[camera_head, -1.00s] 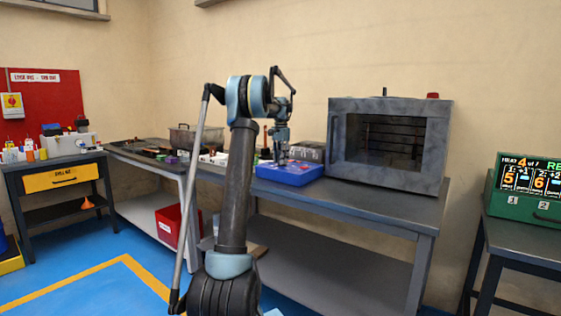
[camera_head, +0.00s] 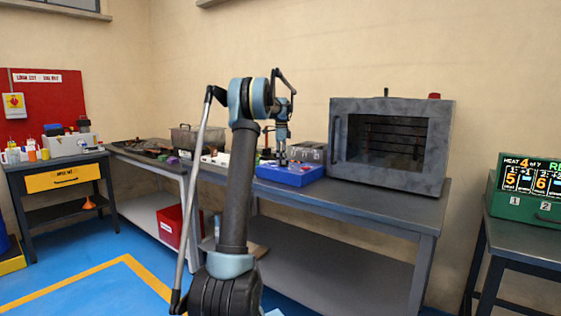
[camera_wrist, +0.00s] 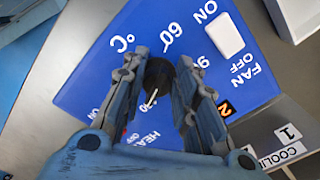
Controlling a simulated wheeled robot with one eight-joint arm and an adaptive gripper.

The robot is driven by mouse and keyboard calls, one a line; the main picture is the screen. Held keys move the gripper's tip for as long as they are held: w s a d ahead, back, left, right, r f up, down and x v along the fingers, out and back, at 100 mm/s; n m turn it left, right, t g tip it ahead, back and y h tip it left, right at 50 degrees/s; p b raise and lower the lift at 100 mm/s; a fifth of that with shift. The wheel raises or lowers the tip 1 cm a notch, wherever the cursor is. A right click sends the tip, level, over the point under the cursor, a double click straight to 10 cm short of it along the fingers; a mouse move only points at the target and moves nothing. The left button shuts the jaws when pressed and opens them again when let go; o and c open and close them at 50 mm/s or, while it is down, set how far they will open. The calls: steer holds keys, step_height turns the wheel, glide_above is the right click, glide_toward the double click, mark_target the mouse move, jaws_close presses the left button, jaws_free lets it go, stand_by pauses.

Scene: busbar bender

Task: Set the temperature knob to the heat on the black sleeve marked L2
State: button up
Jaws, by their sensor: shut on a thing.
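The temperature knob (camera_wrist: 158,75) is a round black knob with a white pointer line, on a blue control panel (camera_wrist: 80,75) in the wrist view. Printed numbers, a °C mark and a HEAT label surround it; some numbers are hidden by my fingers. My gripper (camera_wrist: 160,72) is shut on the knob, one finger on each side. The pointer aims toward the lower part of the picture, near a partly covered number. In the head view my gripper (camera_head: 282,158) reaches down to the blue panel (camera_head: 291,176) on the bench. I cannot make out the black sleeve marked L2.
A white FAN switch (camera_wrist: 224,35) is beside the knob. A grey oven (camera_head: 390,143) stands right of the panel on the bench (camera_head: 390,205). A green display unit (camera_head: 525,192) reading HEAT 4 of 7 is at far right. Trays and small items lie at left.

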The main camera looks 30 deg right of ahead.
steer(key=shift+w+m, duration=0.2)
steer(key=shift+m, duration=0.1)
steer(key=o, duration=0.9)
steer(key=shift+d, duration=0.1)
steer(key=shift+s+r, duration=0.1)
steer(key=shift+r, duration=0.2)
step_height(320, 180, up, 11)
steer(key=shift+r, duration=0.1)
